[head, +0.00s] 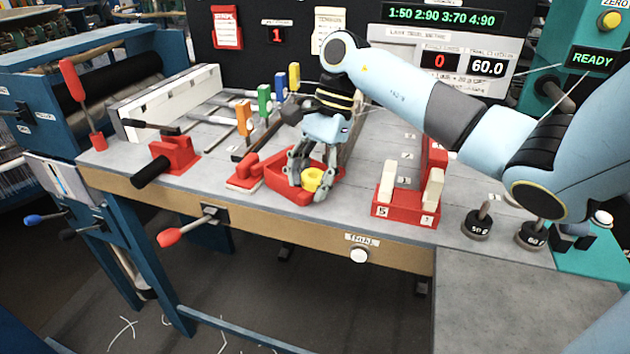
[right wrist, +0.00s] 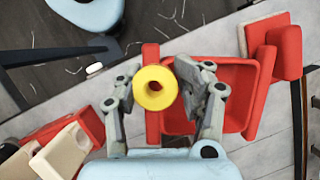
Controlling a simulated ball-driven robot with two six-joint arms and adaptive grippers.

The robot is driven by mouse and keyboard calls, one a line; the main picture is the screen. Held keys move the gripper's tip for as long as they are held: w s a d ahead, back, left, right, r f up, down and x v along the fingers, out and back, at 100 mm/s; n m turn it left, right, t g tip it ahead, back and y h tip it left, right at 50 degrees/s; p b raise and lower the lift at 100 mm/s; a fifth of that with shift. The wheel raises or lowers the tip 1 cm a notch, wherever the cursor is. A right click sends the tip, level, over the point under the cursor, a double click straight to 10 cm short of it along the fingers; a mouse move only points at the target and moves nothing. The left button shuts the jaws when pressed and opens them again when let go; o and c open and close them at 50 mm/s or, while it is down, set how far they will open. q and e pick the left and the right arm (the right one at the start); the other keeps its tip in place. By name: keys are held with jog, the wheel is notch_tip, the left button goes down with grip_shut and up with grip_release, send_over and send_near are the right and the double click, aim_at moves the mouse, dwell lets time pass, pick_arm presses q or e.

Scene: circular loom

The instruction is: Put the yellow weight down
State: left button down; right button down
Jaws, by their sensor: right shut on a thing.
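The yellow weight (head: 311,186) is a small ring with a hole through it. My right gripper (head: 309,176) points down and is shut on it. In the right wrist view the yellow weight (right wrist: 146,99) sits between the two grey fingertips, hole toward the camera. It overlaps the near end wall of a red tray (head: 279,184). I cannot tell whether it touches the tray. In the right wrist view the tray (right wrist: 230,85) lies mostly to the right of the weight and looks empty. My left gripper is out of view.
A red stand (head: 400,211) with cream pegs is right of the tray. Dark weights (head: 477,228) stand farther right. A red block with a dark handle (head: 174,155) is at the left. Coloured upright tags (head: 264,99) stand behind. The bench's front edge is close.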

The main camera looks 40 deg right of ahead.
jog(key=shift+s+d+f+g, duration=0.15)
jog(key=shift+s+f, duration=0.05)
jog(key=shift+f, duration=0.25)
jog(key=shift+s+d+f+g, duration=0.1)
jog(key=shift+s+f+g, duration=0.1)
jog(key=shift+f, duration=0.25)
jog(key=c, duration=1.2)
grip_release()
jog(key=shift+d, duration=0.1)
jog(key=shift+c, duration=0.2)
jog(key=o, duration=0.3)
jog(key=shift+s+r, duration=0.1)
jog(key=shift+s, duration=0.05)
jog(key=shift+o, duration=0.2)
jog(key=shift+w+r, duration=0.15)
jog(key=shift+w, duration=0.1)
jog(key=b+v, duration=0.2)
jog(key=v, duration=1)
jog(key=shift+s+b, duration=0.15)
jog(key=shift+b, duration=0.15)
jog(key=shift+r, duration=0.1)
